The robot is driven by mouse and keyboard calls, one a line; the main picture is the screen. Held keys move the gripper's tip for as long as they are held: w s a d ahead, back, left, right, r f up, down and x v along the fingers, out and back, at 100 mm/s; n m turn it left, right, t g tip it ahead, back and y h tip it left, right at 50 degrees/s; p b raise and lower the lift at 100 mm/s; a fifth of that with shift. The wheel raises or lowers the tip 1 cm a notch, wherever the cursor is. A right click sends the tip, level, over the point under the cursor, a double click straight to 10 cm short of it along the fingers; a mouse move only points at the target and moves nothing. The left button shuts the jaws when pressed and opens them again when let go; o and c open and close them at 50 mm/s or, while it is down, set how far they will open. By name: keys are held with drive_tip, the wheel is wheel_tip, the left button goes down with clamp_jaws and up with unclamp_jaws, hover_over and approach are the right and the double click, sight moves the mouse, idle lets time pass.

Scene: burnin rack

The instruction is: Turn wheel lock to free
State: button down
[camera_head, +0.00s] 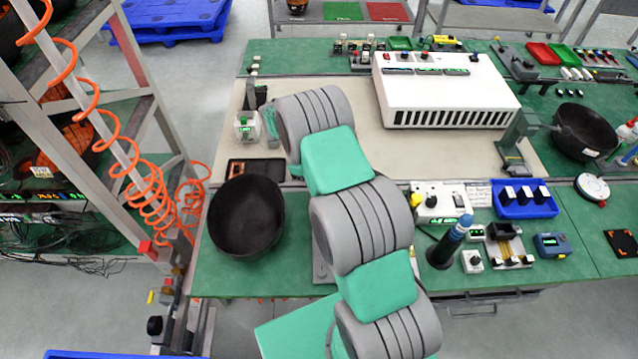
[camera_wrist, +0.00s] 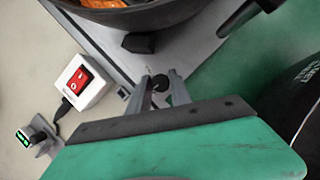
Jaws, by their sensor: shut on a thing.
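In the wrist view, the fingers of my gripper (camera_wrist: 160,90) are closed around a small dark round knob (camera_wrist: 160,83). The knob sits by a grey plate (camera_wrist: 110,45). It may be the wheel lock, but its markings are not legible and I cannot tell its setting. The fingers hide part of it. In the head view my arm crosses the bench, and I cannot make out the fingertips or the held knob behind it.
A white box with a red rocker switch (camera_wrist: 80,82) stands left of my fingers. A dark bowl (camera_wrist: 135,14) is close above them. In the head view, a black bowl (camera_head: 246,217) stands left of my arm, near a rack with orange coiled hose (camera_head: 150,190).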

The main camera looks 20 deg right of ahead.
idle(0.4)
drive_tip(key=c, duration=1.2)
unclamp_jaws()
drive_tip(key=shift+o, duration=0.2)
drive_tip(key=b+v, duration=0.1)
drive_tip(key=v, duration=0.7)
drive_tip(key=shift+s, duration=0.1)
